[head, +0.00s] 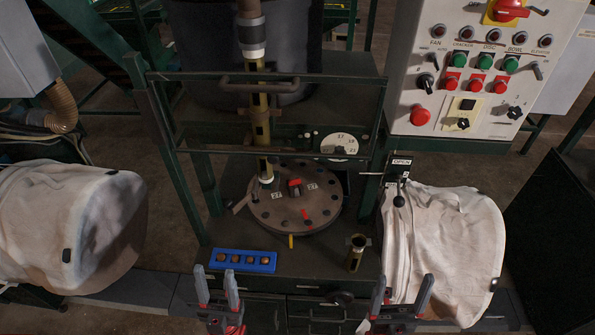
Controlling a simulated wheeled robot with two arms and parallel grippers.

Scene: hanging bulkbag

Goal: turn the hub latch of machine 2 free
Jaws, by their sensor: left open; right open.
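A round dark disc (265,213) with holes around its rim lies on the machine's bench, in the middle of the view. A small red and dark piece (295,186), which looks like the hub latch, sits near the disc's centre between two white number labels. Its exact angle is too small to tell. No label naming machine 2 is readable. My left gripper (216,282) is open and empty at the bottom, left of centre, in front of the bench. My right gripper (403,285) is open and empty at the bottom, right of centre. Both are well apart from the disc.
A vertical tube (261,105) and a frame with a handle bar (258,80) stand over the disc's back. A blue tray (230,259) and a small cup (356,252) stand in front. White bags (440,245) flank the bench. A control panel (480,75) is upper right.

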